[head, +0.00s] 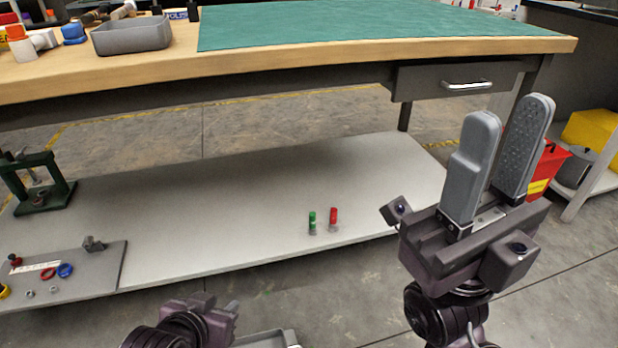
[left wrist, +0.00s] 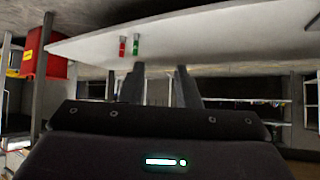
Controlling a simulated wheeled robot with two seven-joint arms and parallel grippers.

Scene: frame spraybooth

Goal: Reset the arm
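My right gripper (head: 512,110) stands large at the right of the head view, its two grey fingers pointing up. A gap shows between the fingers, with nothing held. My left gripper (head: 218,315) is low in the head view, mostly cut off by the bottom edge. In the left wrist view its two dark fingers (left wrist: 160,82) are apart with nothing between them. A green small item (head: 312,222) and a red small item (head: 333,219) stand on the bench's lower shelf (head: 230,205), clear of both grippers. They also show in the left wrist view, which looks upside down.
The wooden bench top (head: 300,58) bears a green mat (head: 380,28) and a grey bin (head: 132,34). A drawer (head: 455,80) is shut under it. A green press (head: 38,185) and a grey board (head: 90,275) are at left. A red bin (head: 548,165) stands behind my right gripper.

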